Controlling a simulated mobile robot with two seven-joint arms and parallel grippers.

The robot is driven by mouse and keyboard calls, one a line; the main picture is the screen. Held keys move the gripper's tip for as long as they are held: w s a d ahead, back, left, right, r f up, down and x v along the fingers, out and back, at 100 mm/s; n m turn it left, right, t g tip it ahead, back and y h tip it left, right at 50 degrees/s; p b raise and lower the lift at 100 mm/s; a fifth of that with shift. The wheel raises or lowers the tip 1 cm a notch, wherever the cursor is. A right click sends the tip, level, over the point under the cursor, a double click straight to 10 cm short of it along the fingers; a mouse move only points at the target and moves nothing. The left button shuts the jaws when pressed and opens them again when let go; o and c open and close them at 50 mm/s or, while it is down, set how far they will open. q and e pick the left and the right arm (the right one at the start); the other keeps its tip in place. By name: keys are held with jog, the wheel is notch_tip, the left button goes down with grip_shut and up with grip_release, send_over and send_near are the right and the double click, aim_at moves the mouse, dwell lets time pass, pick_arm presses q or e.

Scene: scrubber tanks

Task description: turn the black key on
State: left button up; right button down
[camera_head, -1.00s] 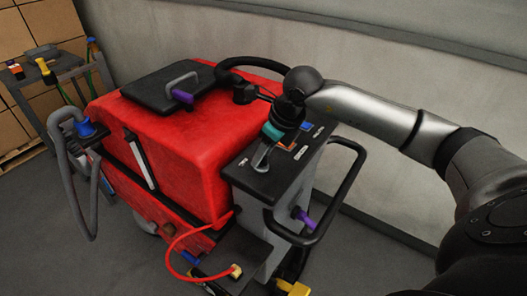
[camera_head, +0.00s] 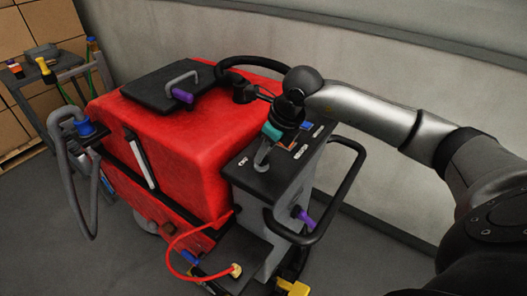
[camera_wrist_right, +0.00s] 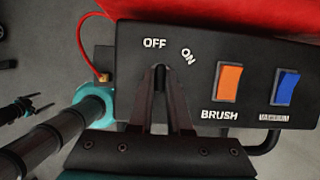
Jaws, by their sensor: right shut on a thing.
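The black key (camera_wrist_right: 160,76) stands in the top of the dark control panel, just below the white OFF label in the right wrist view. The ON label is up and to its right. My right gripper (camera_wrist_right: 160,84) is shut on the key, with one finger on each side, hiding most of it. In the head view my right gripper (camera_head: 263,157) reaches down onto the panel, and the key is hidden there. A small forked shape at the left of the wrist view looks like my left gripper (camera_wrist_right: 40,104), with its prongs apart.
An orange BRUSH switch (camera_wrist_right: 229,82) and a blue VACUUM switch (camera_wrist_right: 286,88) sit right of the key. The red scrubber body (camera_head: 185,135) is beside the panel. A black handle loop (camera_head: 357,180) sticks out at the right. A red cable (camera_head: 172,245) hangs in front.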

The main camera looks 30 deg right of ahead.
jog(key=shift+m, duration=0.3)
jog(key=shift+a+m+t+h+b, duration=0.1)
jog(key=shift+m+t+h+b, duration=0.2)
jog(key=shift+m+h+b, duration=0.55)
jog(key=m+h+b, duration=0.1)
jog(key=m, duration=0.3)
jog(key=shift+a, duration=0.15)
jog(key=m+h+b, duration=0.1)
jog(key=m, duration=0.2)
jog(key=shift+m+g+h+b, duration=0.3)
jog(key=shift+m+g+h, duration=0.2)
jog(key=shift+m, duration=0.75)
jog(key=shift+w, duration=0.1)
jog(key=c, duration=0.9)
grip_release()
jog(key=shift+o, duration=0.2)
jog(key=shift+a, duration=0.1)
